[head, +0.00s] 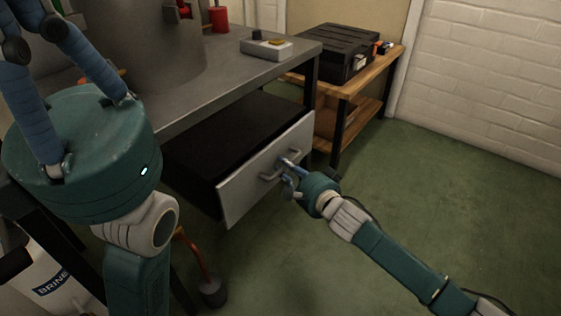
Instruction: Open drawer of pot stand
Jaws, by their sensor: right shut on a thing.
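The pot stand is a grey metal table (232,86) with a large metal pot (150,50) on top. Its drawer (240,188) has a light grey front and dark sides, and stands pulled out from under the tabletop. A bar handle (296,151) is on the drawer front. My right gripper (287,170) is shut on the handle, with the arm reaching in from the lower right. My left arm fills the left side of the view, with its fingers pointing up; the fingertips are cut off by the top edge.
A wooden bench (386,72) with a black case (333,50) stands behind at the right. A small light box (266,47) and a red object (219,18) are on the tabletop. A white container (45,275) is at lower left. Green floor (450,190) is clear at right.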

